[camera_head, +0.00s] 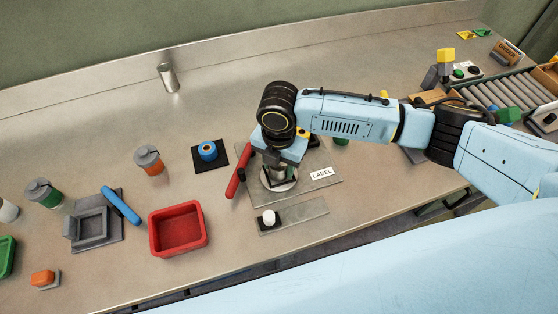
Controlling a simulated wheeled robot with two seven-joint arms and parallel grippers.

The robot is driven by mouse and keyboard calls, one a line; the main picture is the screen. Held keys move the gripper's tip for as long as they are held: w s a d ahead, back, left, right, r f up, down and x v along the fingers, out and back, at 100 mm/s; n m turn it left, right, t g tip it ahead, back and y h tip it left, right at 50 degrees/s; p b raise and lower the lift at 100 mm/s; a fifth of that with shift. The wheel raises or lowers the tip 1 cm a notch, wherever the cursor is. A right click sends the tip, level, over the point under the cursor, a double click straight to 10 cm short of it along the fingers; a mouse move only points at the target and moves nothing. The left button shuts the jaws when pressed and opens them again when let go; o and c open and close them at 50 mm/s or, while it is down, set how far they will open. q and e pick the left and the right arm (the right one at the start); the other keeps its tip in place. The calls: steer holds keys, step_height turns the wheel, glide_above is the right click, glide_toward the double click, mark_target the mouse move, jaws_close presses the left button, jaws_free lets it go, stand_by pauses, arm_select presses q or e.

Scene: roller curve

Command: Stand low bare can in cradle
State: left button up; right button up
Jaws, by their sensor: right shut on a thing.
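My right gripper (279,160) points down over the metal plate with a LABEL tag (322,173), its fingers partly hidden by its own wrist. It is shut on a short, bare silver can (280,172), of which only a part shows below the fingers. The can looks upright. Under it is a pale round seat (279,186) on the plate, seemingly the cradle. I cannot tell whether the can touches its bottom. Another bare silver can (168,77), taller-looking, stands at the back of the counter. My left gripper is not in view.
A red bar (238,170) rises at the plate's left edge. A strip with a white knob (269,217) lies in front. A red tray (178,229), a blue roll (207,151) and a grey-lidded orange jar (149,160) stand left. Rollers (510,92) are at far right. The back counter is mostly clear.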

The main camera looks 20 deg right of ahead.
steer(key=shift+f+p, duration=0.15)
steer(key=shift+p, duration=0.15)
stand_by(0.5)
steer(key=o, duration=1.1)
steer(key=shift+o, duration=0.3)
steer(key=o, duration=0.4)
steer(key=shift+c, duration=0.2)
step_height(320, 180, up, 9)
steer(key=p, duration=1)
